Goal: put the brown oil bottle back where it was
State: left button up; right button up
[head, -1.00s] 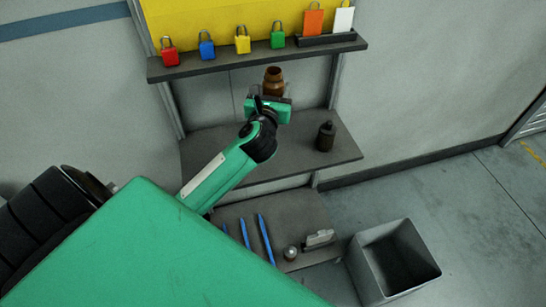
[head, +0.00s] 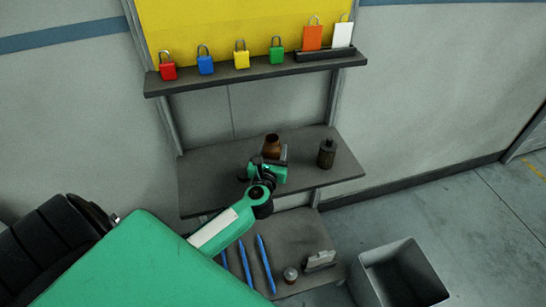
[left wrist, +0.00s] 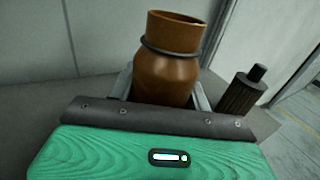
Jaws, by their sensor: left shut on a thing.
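The brown oil bottle (head: 271,146) is upright at the middle shelf, near the shelf's centre. In the left wrist view the brown bottle (left wrist: 169,62) stands between the fingers, with a dark ring around its neck; its lower part is hidden behind the gripper body. My left gripper (head: 272,159) is shut on the bottle from the front. I cannot tell whether the bottle's base touches the shelf. My right gripper is not in view.
A dark bottle with a black cap (head: 327,153) stands right of the brown bottle on the middle shelf (head: 215,170). The upper shelf (head: 220,82) holds coloured padlocks and tags. The lower shelf (head: 290,228) holds blue pens and small items. A grey bin (head: 372,287) stands at lower right.

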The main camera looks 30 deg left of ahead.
pick_arm(q)
jog(key=shift+f, duration=1.1)
jog(key=o, duration=1.2)
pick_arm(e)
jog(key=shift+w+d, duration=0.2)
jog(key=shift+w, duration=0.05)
